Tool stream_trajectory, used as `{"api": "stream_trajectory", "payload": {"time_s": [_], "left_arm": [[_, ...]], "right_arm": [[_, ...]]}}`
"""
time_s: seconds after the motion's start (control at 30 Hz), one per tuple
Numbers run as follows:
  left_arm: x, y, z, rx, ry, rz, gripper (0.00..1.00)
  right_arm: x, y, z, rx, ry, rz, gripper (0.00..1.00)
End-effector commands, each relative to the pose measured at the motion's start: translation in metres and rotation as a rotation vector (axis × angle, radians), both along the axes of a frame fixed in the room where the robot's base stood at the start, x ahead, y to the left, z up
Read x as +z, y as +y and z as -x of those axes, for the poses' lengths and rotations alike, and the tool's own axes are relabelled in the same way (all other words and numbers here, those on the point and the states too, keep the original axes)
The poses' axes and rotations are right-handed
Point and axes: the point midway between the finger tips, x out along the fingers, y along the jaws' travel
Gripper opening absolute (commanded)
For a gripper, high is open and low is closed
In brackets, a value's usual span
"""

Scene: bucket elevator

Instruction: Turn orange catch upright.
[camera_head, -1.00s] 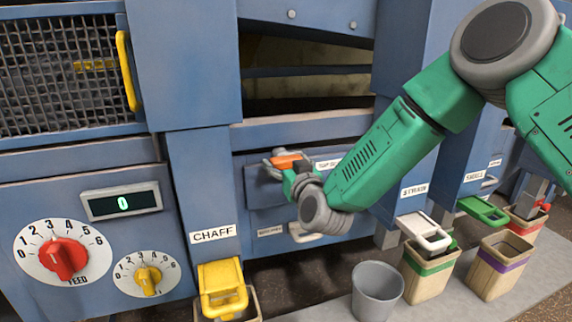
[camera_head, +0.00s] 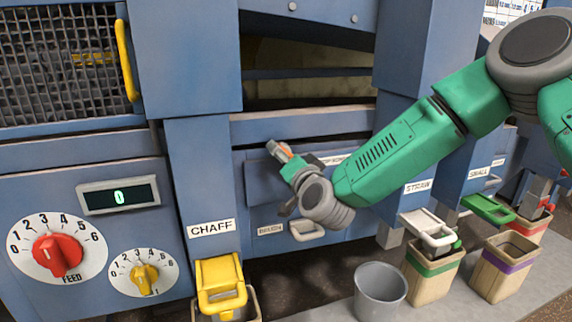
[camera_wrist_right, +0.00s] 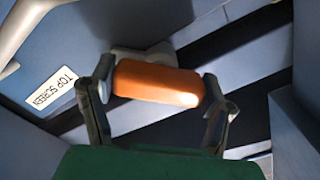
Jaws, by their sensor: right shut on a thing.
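The orange catch (camera_wrist_right: 158,83) fills the gap between the two dark fingers of my right gripper (camera_wrist_right: 160,92) in the right wrist view. It is mounted on a pale grey piece on the blue machine front, beside the TOP SCREEN label (camera_wrist_right: 52,87). In the head view only a small part of the orange catch (camera_head: 287,150) shows, at the upper left of the drawer front. My right gripper (camera_head: 284,156) is shut on it and hides most of it. There the gripper looks tilted, with its tips up and left. My left gripper is not in view.
A lower drawer handle (camera_head: 306,231) sits below my right wrist. A red FEED knob (camera_head: 58,255) and a yellow knob (camera_head: 145,278) are at left.

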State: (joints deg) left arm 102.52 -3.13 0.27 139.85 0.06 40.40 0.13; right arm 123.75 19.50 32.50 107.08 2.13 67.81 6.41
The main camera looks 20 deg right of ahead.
Motion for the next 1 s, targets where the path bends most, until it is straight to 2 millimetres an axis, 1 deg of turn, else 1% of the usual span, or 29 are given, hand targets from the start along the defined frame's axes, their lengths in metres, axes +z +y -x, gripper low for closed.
{"api": "stream_trajectory", "payload": {"time_s": [0.03, 0.6, 0.8, 1.0], "left_arm": [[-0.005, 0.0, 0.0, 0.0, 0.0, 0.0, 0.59], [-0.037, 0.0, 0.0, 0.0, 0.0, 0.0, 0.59], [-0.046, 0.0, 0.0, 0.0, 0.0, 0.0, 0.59], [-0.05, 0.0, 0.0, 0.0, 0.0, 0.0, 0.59]], "right_arm": [[-0.003, -0.002, 0.0, -0.003, 0.002, -0.047, 0.42], [-0.004, -0.002, 0.0, -0.004, 0.02, -0.564, 0.42], [-0.004, -0.002, 0.0, -0.005, 0.025, -0.69, 0.42], [-0.004, -0.002, 0.0, -0.005, 0.03, -0.77, 0.42]]}}
